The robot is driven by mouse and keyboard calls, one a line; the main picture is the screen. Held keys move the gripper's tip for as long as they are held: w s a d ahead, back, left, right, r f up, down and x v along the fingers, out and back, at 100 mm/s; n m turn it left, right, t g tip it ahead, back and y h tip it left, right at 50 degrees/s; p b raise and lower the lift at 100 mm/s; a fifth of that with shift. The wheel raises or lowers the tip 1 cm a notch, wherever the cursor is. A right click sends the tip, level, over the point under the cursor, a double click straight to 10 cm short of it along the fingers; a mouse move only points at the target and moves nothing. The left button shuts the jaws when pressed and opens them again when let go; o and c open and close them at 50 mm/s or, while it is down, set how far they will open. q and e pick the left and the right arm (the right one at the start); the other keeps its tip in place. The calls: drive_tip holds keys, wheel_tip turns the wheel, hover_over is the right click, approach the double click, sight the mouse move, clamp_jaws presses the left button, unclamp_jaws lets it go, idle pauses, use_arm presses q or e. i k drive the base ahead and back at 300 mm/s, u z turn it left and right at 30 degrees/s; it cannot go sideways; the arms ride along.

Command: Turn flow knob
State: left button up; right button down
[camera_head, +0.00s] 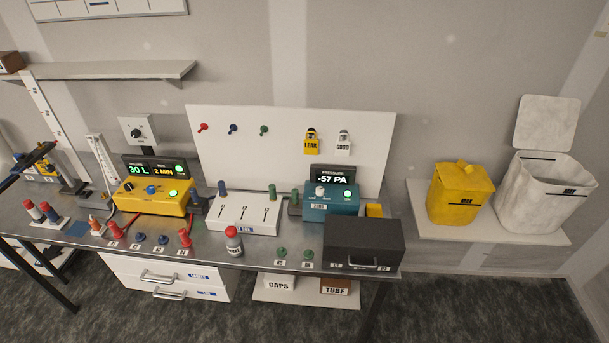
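A yellow control box (155,202) stands on the left half of the bench. Its dark display (154,170) reads 30 L and 2 MIN. On its top are a dark knob (130,186), a blue knob (151,189) and a lit green button (175,195). A white wall plate above it bears a round dark knob (137,133). No readable label marks which knob is the flow knob. Neither gripper is clearly in view. A thin dark bar (30,165) slants in at the left edge; I cannot tell what it is.
A teal pressure box (330,207) reads -57 PA. A white switch box (241,215) stands between the two boxes. A dark case (363,246) fills the bench's right front. Small red, blue and green pieces stand along the front edge, near a red-capped bottle (233,241).

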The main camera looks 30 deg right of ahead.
sight(128, 187)
drive_tip(key=u, duration=0.35)
drive_tip(key=k, duration=0.85)
drive_tip(key=u, duration=1.05)
drive_tip(key=i, duration=1.75)
drive_tip(key=z, duration=0.95)
drive_tip(key=i, duration=0.9)
drive_tip(key=z, duration=0.9)
